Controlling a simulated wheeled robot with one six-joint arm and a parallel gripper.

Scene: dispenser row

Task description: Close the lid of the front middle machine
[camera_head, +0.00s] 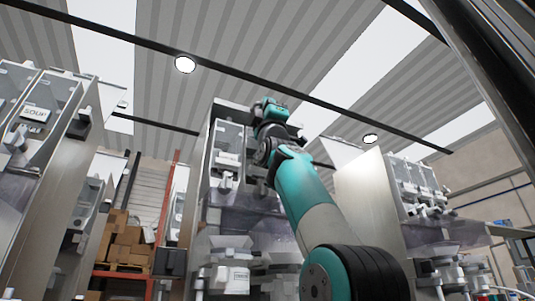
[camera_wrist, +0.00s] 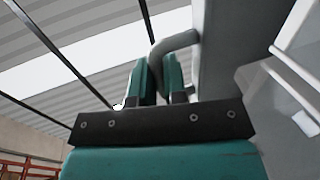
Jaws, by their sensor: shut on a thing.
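The middle machine (camera_head: 201,150) stands in the centre of the head view, a tall grey-white cabinet partly hidden behind my arm. My gripper (camera_head: 270,108) is up at its top edge. In the wrist view my gripper (camera_wrist: 158,75) has its two teal fingers closed around a curved grey handle (camera_wrist: 178,41). The handle joins a grey panel (camera_wrist: 232,60), which looks like the lid and fills the right part of that view. How far the lid stands open cannot be told from these frames.
A similar machine with a "SOUP" label (camera_head: 35,113) stands at the left, and another (camera_head: 415,190) at the right. Cardboard boxes (camera_head: 127,240) sit on a red rack behind. Only ceiling and lamps show above my gripper.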

